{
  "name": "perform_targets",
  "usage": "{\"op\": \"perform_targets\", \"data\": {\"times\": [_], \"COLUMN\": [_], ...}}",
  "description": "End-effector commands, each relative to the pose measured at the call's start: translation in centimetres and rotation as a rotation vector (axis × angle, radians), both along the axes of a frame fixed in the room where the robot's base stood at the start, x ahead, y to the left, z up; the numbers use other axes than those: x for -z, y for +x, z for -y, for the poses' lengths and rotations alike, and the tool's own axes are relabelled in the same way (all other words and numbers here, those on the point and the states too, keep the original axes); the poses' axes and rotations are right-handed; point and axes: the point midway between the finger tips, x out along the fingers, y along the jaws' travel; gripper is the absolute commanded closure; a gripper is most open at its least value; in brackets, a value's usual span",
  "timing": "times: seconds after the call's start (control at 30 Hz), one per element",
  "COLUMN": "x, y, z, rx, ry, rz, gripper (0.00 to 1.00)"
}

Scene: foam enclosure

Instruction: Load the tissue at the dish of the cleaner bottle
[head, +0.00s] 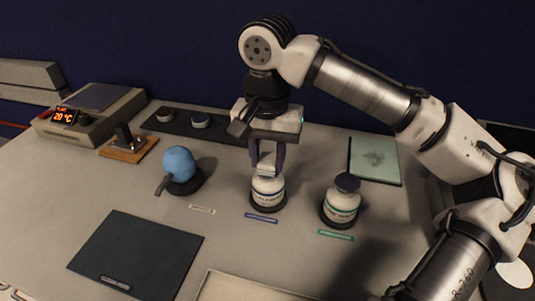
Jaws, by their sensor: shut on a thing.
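A white bottle with a blue band (268,193) stands upright on a dark base near the middle of the table. A similar white bottle with a green band (340,211) stands to its right and has a dark dish (347,182) on top. The labels are too small to read, so I cannot tell which is the cleaner. My gripper (266,169) points down directly over the blue-banded bottle. It is shut on a small white piece, seemingly the tissue (267,164). The top of that bottle is hidden, and I cannot tell whether the white piece touches it.
A blue bulb (179,163) on a black stand is to the left. A dark mat (137,252) lies at front left, a pale tray (250,288) at the front edge. A black strip (182,124) with small jars, a heater-like box (90,112) and a green plate (374,161) are behind.

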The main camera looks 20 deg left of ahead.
Motion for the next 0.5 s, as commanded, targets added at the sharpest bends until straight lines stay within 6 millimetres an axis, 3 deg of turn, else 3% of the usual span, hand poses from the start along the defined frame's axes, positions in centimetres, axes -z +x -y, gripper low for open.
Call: {"op": "perform_targets", "data": {"times": [0.5], "x": [-3.9], "y": [0.0], "z": [0.0], "rx": [0.000], "ry": [0.001], "rz": [0.000], "gripper": [0.87]}}
